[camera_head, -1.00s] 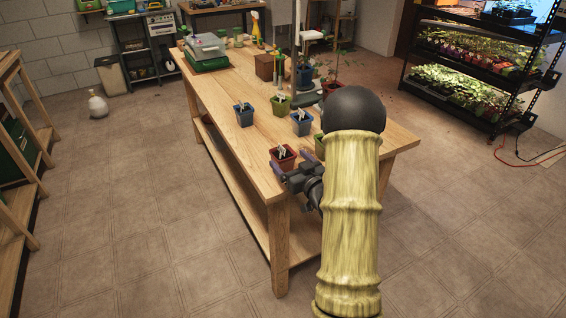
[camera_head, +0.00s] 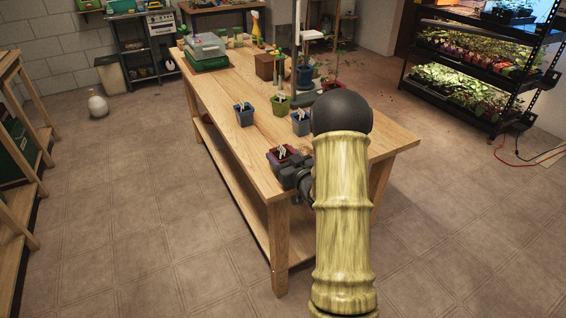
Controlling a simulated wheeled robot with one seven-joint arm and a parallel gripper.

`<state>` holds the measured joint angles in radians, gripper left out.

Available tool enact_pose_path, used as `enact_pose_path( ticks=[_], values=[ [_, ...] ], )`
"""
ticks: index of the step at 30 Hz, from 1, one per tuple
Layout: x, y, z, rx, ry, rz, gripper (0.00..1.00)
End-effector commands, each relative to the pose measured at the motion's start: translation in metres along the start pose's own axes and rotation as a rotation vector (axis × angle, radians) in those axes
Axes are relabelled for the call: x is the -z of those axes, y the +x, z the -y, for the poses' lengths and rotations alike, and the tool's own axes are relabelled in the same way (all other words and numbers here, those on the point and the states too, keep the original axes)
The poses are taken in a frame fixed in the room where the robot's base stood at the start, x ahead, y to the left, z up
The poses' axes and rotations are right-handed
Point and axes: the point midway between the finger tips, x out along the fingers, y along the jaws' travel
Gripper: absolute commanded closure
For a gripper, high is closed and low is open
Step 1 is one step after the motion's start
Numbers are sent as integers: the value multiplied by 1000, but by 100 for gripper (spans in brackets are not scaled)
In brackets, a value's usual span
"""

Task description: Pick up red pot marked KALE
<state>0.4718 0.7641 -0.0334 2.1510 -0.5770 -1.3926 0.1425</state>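A small red pot (camera_head: 283,151) with white tags stands near the front left edge of the wooden table. Any lettering on it is too small to read. My gripper (camera_head: 285,161) is right at this pot, with its dark body on the near right side and its fingers close against or around the pot's sides. I cannot tell whether the fingers touch or grip it. My thick yellow arm hides part of the table to the right of the gripper.
A blue pot (camera_head: 244,113), a green pot (camera_head: 280,105) and another blue pot (camera_head: 300,122) stand farther back on the table (camera_head: 225,95). A brown box (camera_head: 265,67) and plants stand behind them. A lit plant rack (camera_head: 470,65) is at the right.

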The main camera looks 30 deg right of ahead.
Motion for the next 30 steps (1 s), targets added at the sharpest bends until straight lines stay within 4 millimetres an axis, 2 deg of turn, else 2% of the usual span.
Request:
enact_pose_path(
  ticks=[1,3,10,14,17,27,30],
  values=[
    [0,0,0,0,0,0,52],
    [0,0,0,0,0,0,66],
    [1,0,0,0,-1,-1,66],
    [8,0,0,0,-1,-2,66],
    [20,0,0,0,-2,-3,66],
    [85,0,0,0,-3,-4,66],
    [96,0,0,0,-2,-3,66]
  ],
)
